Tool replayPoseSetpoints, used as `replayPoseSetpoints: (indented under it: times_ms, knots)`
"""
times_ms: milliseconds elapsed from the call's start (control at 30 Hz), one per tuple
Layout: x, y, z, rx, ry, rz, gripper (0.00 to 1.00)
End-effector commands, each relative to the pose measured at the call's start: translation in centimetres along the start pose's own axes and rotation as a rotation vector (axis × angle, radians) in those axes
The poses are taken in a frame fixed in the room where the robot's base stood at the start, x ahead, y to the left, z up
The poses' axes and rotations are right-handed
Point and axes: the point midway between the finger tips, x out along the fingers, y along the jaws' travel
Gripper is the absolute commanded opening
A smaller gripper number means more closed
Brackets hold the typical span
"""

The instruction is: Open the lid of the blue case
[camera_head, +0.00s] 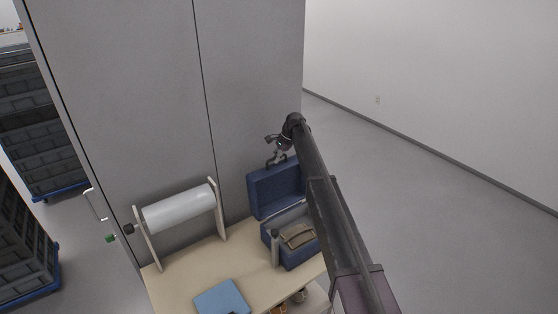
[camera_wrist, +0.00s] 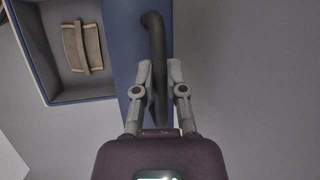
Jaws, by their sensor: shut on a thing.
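The blue case (camera_head: 289,251) stands at the right end of the table. Its lid (camera_head: 273,190) is raised, standing upright behind the case body. A brown item with a strap (camera_head: 298,236) lies inside; it also shows in the wrist view (camera_wrist: 81,47). My gripper (camera_head: 277,160) is at the lid's top edge. In the wrist view my gripper (camera_wrist: 159,70) is shut on the dark curved handle (camera_wrist: 152,24) along the blue lid (camera_wrist: 122,50). My arm hides the right side of the case and lid in the head view.
A white roll on a stand (camera_head: 180,208) and a light blue flat object (camera_head: 222,298) are on the wooden table (camera_head: 188,277). A grey cabinet (camera_head: 120,90) rises behind. Stacked crates (camera_head: 40,130) stand at left. The floor at right is clear.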

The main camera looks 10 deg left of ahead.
Motion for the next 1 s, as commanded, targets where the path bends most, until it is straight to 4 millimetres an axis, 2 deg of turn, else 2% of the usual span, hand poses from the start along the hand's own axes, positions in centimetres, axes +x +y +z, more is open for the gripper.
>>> replayPoseSetpoints:
  times_ms: [533, 567, 667, 1000]
  knots:
    - [0.57, -0.15, 0.7, -0.002, 0.001, 0.003, 0.0]
    - [0.58, -0.17, 0.72, -0.002, 0.001, 0.003, 0.21]
    - [0.61, -0.21, 0.8, -0.003, 0.001, 0.004, 0.51]
    - [0.7, -0.32, 0.99, -0.005, 0.0, 0.004, 0.51]
